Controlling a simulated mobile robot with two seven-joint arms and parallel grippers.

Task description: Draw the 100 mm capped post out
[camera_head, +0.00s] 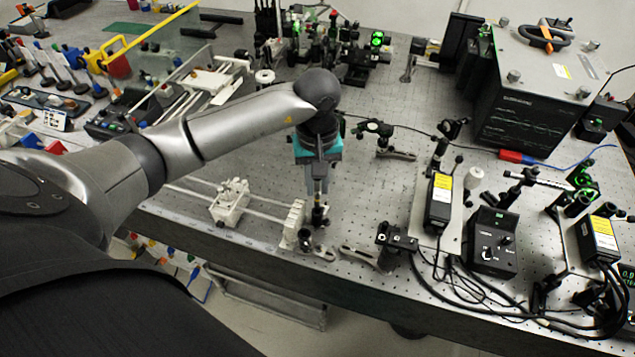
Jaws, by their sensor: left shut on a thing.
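My left arm comes in from the left, and its gripper (318,192) points down over the front part of the optical bench. It is shut on the top of a slim upright post (318,213), dark with a brass-coloured band. The fingers hide the post's cap. The post's lower end is close to a dark holder (305,237) near the bench's front edge; I cannot tell how far it sits inside. My right gripper is not in view.
A white rail stage (230,203) stands left of the gripper. Silver clamps (360,254) and a dark mount (393,240) lie to the right. A yellow-labelled box (438,200), black controller (491,243) and cables fill the right side. Bare breadboard (375,190) lies right of the gripper.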

